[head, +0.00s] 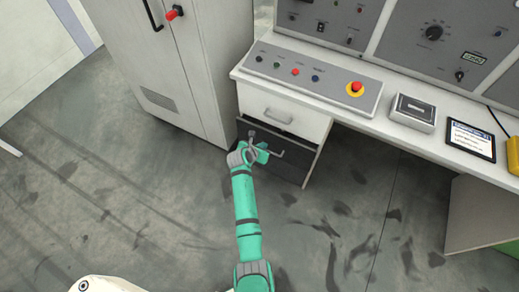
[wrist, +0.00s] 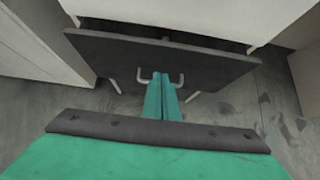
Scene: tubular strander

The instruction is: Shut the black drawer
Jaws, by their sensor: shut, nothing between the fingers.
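The black drawer (wrist: 110,52) sits below a white drawer (head: 282,115) in the desk pedestal. In the wrist view its dark front panel stands out from the white body, with a gap along its top edge, so it is partly open. In the head view the black drawer (head: 293,170) is partly hidden behind my arm. Its pale bar handle (wrist: 180,79) shows on both sides of my fingers, which hide its middle. My gripper (wrist: 165,76) is shut and empty, its tips at the handle; I cannot tell whether they touch. It also shows in the head view (head: 262,149).
A tall grey cabinet (head: 185,75) stands close at the left of the drawer. A control panel (head: 310,78) with buttons and a red emergency stop lies on the desk above. The floor (head: 130,215) in front is clear.

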